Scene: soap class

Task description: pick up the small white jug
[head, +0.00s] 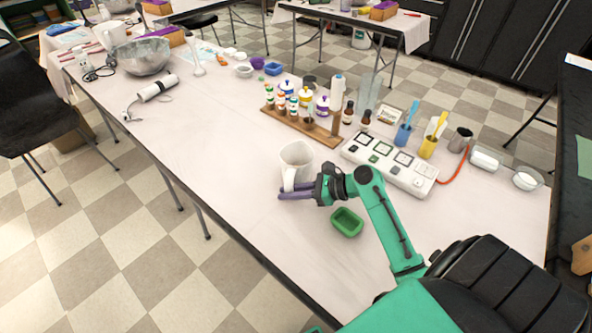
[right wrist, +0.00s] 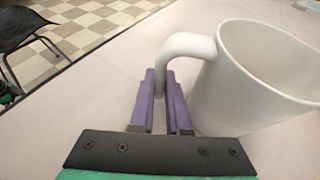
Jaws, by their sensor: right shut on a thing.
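The small white jug (head: 297,158) stands on the white table near its front edge, in the middle of the head view. My right gripper (head: 284,191) is at the jug's near side, its purple fingers pointing left. In the right wrist view the jug (right wrist: 265,75) fills the right side, and its handle (right wrist: 180,48) curves down to the left. The purple fingers of the right gripper (right wrist: 163,90) are closed on the lower part of that handle. I cannot tell whether the jug's base touches the table. My left gripper is not in view.
A green soap mould (head: 347,222) lies close to my right gripper. Behind the jug are a wooden rack of bottles (head: 303,127) and a white hot plate unit (head: 389,165). A metal bowl (head: 141,57) stands far left. The table left of the jug is clear.

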